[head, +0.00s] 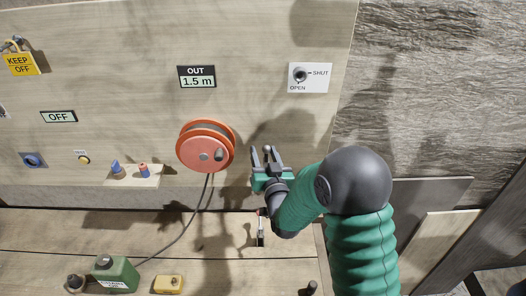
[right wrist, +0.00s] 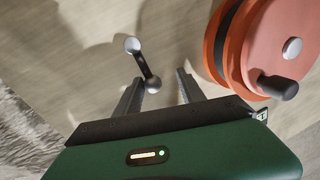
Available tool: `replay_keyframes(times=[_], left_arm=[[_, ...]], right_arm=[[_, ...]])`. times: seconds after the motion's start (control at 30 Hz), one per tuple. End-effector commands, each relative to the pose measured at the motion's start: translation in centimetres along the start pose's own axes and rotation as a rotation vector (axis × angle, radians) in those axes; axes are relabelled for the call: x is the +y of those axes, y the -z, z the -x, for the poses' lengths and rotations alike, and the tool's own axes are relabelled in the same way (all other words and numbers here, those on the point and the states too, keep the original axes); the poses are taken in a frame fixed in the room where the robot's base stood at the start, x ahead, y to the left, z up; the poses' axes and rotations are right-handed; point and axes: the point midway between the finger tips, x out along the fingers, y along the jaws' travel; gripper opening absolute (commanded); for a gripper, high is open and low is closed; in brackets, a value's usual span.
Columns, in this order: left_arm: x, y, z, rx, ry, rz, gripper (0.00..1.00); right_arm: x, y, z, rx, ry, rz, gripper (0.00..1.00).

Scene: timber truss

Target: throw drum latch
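The orange drum (head: 205,147) is mounted on the pale wall panel, with a dark knob on its face and a cable hanging from it. The drum (right wrist: 275,45) also shows at the right of the right wrist view. The latch, a short black lever with a silver ball end (right wrist: 133,45), stands on the panel beside the drum, tilted in that view. My right gripper (head: 266,155) is open beside the drum, its fingers pointing at the panel. In the right wrist view the lever's lower end lies between the fingertips (right wrist: 158,82); contact cannot be told. My left gripper is not in view.
A sign reading OUT 1.5 m (head: 197,77) is above the drum. A SHUT/OPEN valve plate (head: 310,77) is at upper right. A small shelf (head: 132,176) holds two little items. A green can (head: 115,274) and yellow box (head: 168,284) stand on the bench below.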

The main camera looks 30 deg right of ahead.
Motion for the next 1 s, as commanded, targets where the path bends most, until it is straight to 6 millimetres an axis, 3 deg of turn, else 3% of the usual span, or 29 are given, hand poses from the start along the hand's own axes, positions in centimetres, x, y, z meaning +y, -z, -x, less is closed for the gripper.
replay_keyframes(times=[0.03, 0.33, 1.0], left_arm=[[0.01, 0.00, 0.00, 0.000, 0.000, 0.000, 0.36], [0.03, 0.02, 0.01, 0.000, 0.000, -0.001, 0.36], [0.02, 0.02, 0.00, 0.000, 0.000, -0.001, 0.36]], right_arm=[[0.08, -0.02, -0.03, 0.000, 0.000, 0.000, 0.38], [0.05, -0.05, -0.13, -0.001, -0.001, 0.000, 0.00], [-0.07, -0.08, -0.08, -0.002, 0.002, 0.000, 0.00]])
